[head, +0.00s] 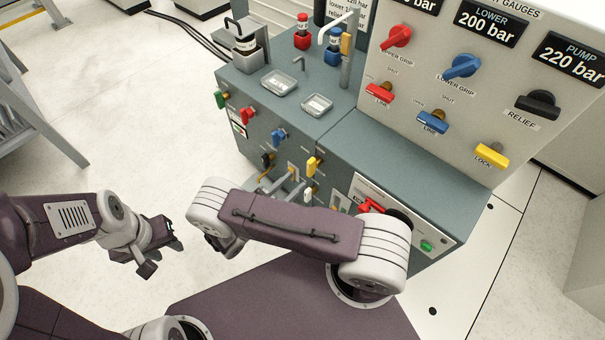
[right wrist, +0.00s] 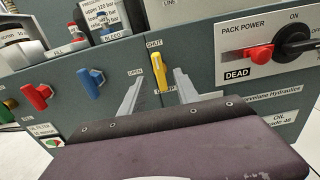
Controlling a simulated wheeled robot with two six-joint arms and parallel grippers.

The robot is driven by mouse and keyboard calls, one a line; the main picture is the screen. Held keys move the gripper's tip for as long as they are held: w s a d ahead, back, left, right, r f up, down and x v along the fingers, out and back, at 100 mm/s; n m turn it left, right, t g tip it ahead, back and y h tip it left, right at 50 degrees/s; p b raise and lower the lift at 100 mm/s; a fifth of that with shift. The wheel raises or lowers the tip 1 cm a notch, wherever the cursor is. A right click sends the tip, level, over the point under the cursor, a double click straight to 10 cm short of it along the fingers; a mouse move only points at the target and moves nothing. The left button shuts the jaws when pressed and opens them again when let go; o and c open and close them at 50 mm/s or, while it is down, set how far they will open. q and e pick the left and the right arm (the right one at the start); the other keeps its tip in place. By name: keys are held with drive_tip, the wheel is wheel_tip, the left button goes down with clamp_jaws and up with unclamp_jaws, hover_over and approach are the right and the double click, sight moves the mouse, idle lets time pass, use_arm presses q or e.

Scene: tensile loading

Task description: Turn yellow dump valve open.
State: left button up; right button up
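The yellow dump valve handle (head: 313,166) sits on the front face of the grey-green cabinet. In the right wrist view the yellow handle (right wrist: 159,72) stands nearly upright, its upper end towards the SHUT label, with the OPEN label to its left. My right gripper (right wrist: 157,90) is open, one finger on each side of the handle in that view; I cannot tell whether either touches it. In the head view my right gripper (head: 282,182) is partly hidden by its arm. My left gripper (head: 163,250) is open and empty, away from the cabinet.
Blue (right wrist: 90,82) and red (right wrist: 37,95) valve handles are left of the yellow one. Another yellow handle, marked LOCK (head: 492,155), is on the gauge panel. Open floor (head: 120,130) lies left of the cabinet.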

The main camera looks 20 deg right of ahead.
sight(308, 168)
drive_tip(key=b+x, duration=0.1)
drive_tip(key=x, duration=0.8)
drive_tip(key=shift+w+b, duration=0.2)
drive_tip(key=shift+b, duration=0.2)
drive_tip(key=shift+a, duration=0.1)
clamp_jaws()
